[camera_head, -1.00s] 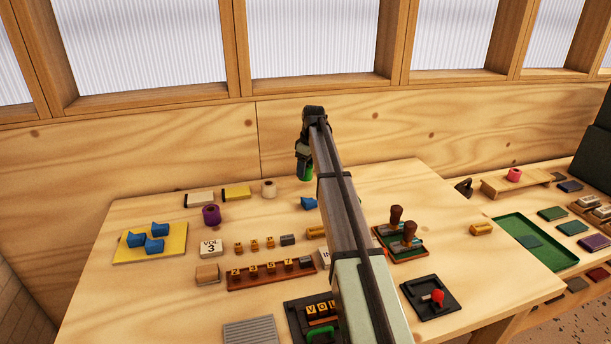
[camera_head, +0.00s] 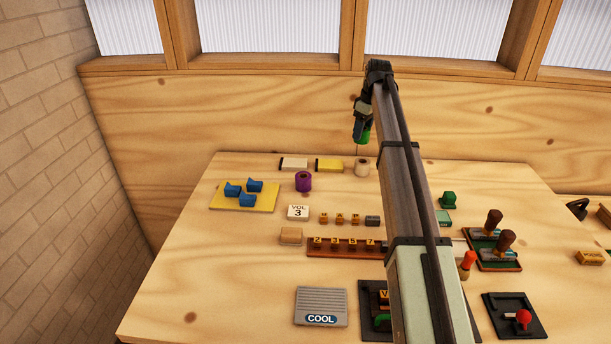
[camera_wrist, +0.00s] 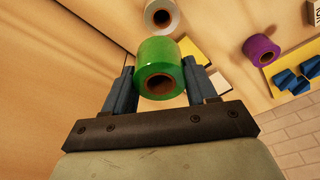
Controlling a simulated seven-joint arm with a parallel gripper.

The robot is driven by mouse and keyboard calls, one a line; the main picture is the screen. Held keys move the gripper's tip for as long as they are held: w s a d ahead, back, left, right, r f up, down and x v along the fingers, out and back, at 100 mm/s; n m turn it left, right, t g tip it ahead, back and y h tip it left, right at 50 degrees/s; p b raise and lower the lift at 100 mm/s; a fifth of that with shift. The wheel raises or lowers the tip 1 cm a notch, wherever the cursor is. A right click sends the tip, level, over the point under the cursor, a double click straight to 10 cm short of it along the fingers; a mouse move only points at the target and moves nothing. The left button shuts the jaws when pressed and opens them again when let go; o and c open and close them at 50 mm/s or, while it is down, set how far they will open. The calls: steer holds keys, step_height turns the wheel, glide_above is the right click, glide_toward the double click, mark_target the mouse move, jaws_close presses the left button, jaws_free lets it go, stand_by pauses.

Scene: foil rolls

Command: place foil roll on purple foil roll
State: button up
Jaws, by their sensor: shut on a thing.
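A green foil roll (camera_wrist: 160,54) is held between the two fingers of my gripper (camera_wrist: 160,88) in the wrist view. In the head view my gripper (camera_head: 363,128) is raised above the back of the table, and the green roll (camera_head: 364,137) shows partly at its tip. The purple foil roll (camera_head: 303,182) stands upright on the table, left of and below my gripper; it also shows at the right in the wrist view (camera_wrist: 261,49). A white foil roll (camera_head: 362,168) stands on the table near the back edge, to the right of the purple one.
White (camera_head: 293,164) and yellow (camera_head: 329,166) boxes lie behind the purple roll. A yellow mat (camera_head: 228,204) with blue pieces is to its left. A "VOL 3" block (camera_head: 298,212) stands just in front. A wooden wall (camera_head: 240,115) rises behind the table.

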steer(key=s+a+r+n, duration=0.1)
steer(key=s+a, duration=0.2)
steer(key=a, duration=0.5)
steer(key=s+a+r+n, duration=0.1)
steer(key=s+a+r, duration=0.15)
steer(key=a, duration=0.55)
glide_above(302, 174)
steer(key=shift+s+d+f+m, duration=0.1)
steer(key=shift+f+m, duration=0.55)
steer(key=shift+f, duration=1)
steer(key=shift+s+d+f+m, duration=0.15)
steer(key=shift+f+m, duration=0.55)
steer(key=shift+f, duration=1)
steer(key=shift+s+f+m, duration=0.1)
steer(key=shift+f+m, duration=0.55)
steer(key=shift+f, duration=1)
steer(key=shift+f, duration=0.15)
steer(key=o, duration=1.1)
step_height(302, 174, up, 12)
steer(key=s+d, duration=0.1)
steer(key=shift+s+d, duration=0.15)
